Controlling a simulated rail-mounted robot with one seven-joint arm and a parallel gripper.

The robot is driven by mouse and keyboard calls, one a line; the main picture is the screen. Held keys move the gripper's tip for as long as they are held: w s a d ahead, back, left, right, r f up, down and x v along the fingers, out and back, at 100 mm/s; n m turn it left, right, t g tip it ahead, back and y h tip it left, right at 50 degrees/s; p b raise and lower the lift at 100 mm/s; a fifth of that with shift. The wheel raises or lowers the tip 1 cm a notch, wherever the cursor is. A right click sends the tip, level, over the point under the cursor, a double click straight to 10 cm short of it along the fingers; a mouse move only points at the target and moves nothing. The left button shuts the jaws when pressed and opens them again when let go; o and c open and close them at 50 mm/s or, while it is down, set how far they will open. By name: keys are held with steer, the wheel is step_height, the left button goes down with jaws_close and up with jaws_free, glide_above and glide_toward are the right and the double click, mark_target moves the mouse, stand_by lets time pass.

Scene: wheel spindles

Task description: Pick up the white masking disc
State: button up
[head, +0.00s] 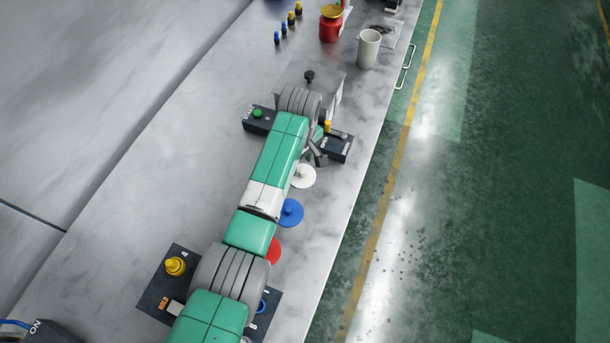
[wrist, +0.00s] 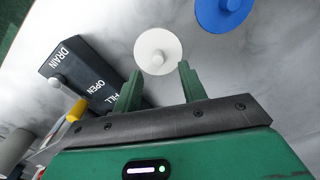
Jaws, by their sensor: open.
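The white masking disc (wrist: 157,47) lies on the grey bench, a round flat plate with a small knob at its middle. It also shows in the head view (head: 304,176), just right of my arm. My gripper (wrist: 160,85) is open and empty, with its two green fingers pointing toward the disc. In the wrist view the disc's lower edge appears between the fingertips, and the knob lies just beyond them. I cannot tell the height of the fingers above the disc.
A blue disc (head: 291,212) and a partly hidden red disc (head: 273,251) lie nearby. A black DRAIN/FILL block (wrist: 88,75) with a lever stands close to my gripper. A white cup (head: 369,48) and a red container (head: 330,27) stand farther back. Bare bench lies right of the discs.

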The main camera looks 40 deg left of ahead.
mark_target(302, 171)
step_height(302, 171, down, 5)
steer(key=shift+w+b, duration=0.15)
steer(key=shift+b, duration=0.6)
steer(key=shift+c, duration=0.2)
jaws_close()
step_height(302, 171, up, 4)
steer(key=shift+r+p, duration=0.1)
steer(key=shift+p, duration=0.7)
steer(key=s+d+p, duration=0.1)
steer(key=s+d, duration=0.1)
steer(key=d, duration=0.3)
steer(key=s+d+p, duration=0.1)
steer(key=s+d, duration=0.1)
steer(key=d, duration=0.3)
steer(key=s+d+p, duration=0.1)
steer(key=s+d, duration=0.1)
steer(key=d, duration=0.3)
steer(key=shift+r, duration=0.4)
